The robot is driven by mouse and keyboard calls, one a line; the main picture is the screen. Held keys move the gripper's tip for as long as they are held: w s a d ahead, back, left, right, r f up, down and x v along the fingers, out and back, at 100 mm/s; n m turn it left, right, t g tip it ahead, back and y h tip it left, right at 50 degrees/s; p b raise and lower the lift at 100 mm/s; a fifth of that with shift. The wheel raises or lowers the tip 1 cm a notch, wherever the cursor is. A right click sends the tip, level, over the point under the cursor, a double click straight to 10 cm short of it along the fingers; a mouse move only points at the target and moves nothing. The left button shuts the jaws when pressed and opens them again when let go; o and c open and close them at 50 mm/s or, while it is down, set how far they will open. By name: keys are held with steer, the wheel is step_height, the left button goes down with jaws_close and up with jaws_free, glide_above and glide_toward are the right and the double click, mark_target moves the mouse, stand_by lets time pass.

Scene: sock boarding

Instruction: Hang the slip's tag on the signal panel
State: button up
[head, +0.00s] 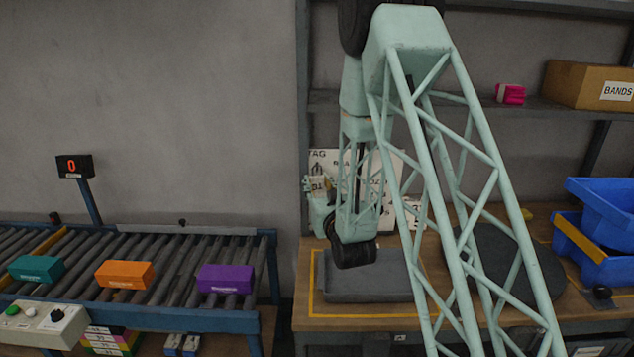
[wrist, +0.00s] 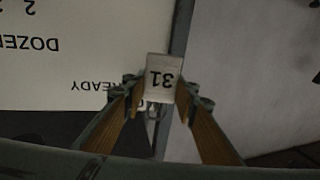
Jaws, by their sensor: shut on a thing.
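My gripper (wrist: 161,97) is shut on a small white tag (wrist: 165,72) marked 31, which reads upside down in the wrist view. The tag stands out between the fingertips, in front of the edge of the white signal panel (wrist: 60,60). The panel bears the words DOZEN and READY in that view. I cannot tell whether the tag touches the panel. In the head view the panel (head: 395,172) stands at the back of the bench, partly hidden by my arm. My gripper (head: 313,187) is at its left side there, small and partly hidden. No hook is clearly visible.
A grey tray (head: 365,288) lies on the bench below my arm. A dark round plate (head: 492,262) and blue bins (head: 600,225) are to the right. A roller conveyor (head: 180,270) with teal, orange and purple boxes is at left. A shelf (head: 450,104) runs above.

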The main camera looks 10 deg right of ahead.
steer(key=shift+w+d, duration=0.1)
steer(key=shift+w, duration=0.2)
steer(key=shift+w+d+f+b, duration=0.1)
steer(key=shift+w+f+b, duration=0.45)
steer(key=shift+b, duration=0.35)
steer(key=shift+w+b, duration=0.1)
steer(key=shift+b, duration=0.35)
steer(key=o, duration=0.9)
steer(key=shift+s+d, duration=0.1)
steer(key=shift+s, duration=3.65)
steer(key=shift+r, duration=0.3)
